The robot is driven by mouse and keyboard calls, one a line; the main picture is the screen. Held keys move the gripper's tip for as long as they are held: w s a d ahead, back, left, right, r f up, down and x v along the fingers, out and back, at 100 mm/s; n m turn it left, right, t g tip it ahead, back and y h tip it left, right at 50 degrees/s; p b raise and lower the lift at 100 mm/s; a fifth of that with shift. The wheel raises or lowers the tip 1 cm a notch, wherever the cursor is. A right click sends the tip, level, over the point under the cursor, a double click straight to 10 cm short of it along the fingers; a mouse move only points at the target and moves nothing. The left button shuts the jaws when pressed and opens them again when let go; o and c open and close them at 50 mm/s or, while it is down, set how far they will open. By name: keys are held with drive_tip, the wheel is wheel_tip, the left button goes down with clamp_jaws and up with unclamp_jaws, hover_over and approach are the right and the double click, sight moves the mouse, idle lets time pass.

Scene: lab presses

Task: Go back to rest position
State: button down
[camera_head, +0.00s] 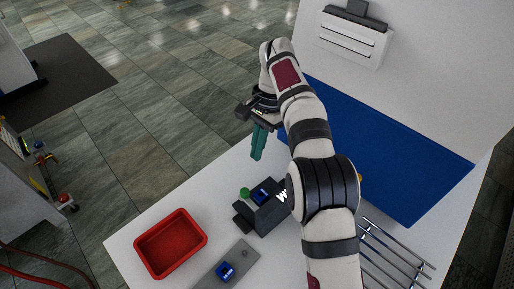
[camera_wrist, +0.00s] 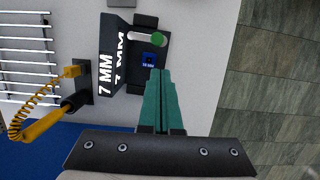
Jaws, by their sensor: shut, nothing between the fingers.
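My gripper (camera_head: 258,143) has teal fingers that point down above the far edge of the white table (camera_head: 213,187). In the wrist view the fingers (camera_wrist: 161,76) lie close together with nothing between them. A black press (camera_head: 268,213) marked "7 MM" stands on the table below and in front of the gripper, partly hidden by my arm. It has a green knob (camera_head: 244,192) and a blue block (camera_head: 261,194) in it. The press also shows in the wrist view (camera_wrist: 118,55), with the blue block (camera_wrist: 151,64) just beyond the fingertips. The gripper is apart from the press.
A red tray (camera_head: 170,243) is at the table's left. A grey plate with a blue block (camera_head: 226,270) lies at the front. A metal rack (camera_head: 395,250) is at the right. A yellow coiled cord (camera_wrist: 38,92) is beside the press.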

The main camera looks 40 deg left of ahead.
drive_tip(key=w+d+r+m+t+y, duration=0.1)
drive_tip(key=d+r, duration=0.4)
drive_tip(key=d, duration=0.6)
drive_tip(key=w+d+r+m, duration=0.1)
drive_tip(key=d+r, duration=0.4)
drive_tip(key=d, duration=0.6)
drive_tip(key=s+d+f+m, duration=0.1)
drive_tip(key=s+d+m, duration=0.1)
drive_tip(key=s+d, duration=0.9)
drive_tip(key=s+d+f+m+t, duration=0.1)
drive_tip(key=s+d+f, duration=0.4)
drive_tip(key=s+d, duration=0.1)
drive_tip(key=shift+s+f+m+t+y, duration=0.3)
drive_tip(key=shift+s+y, duration=0.1)
drive_tip(key=shift+s, duration=0.25)
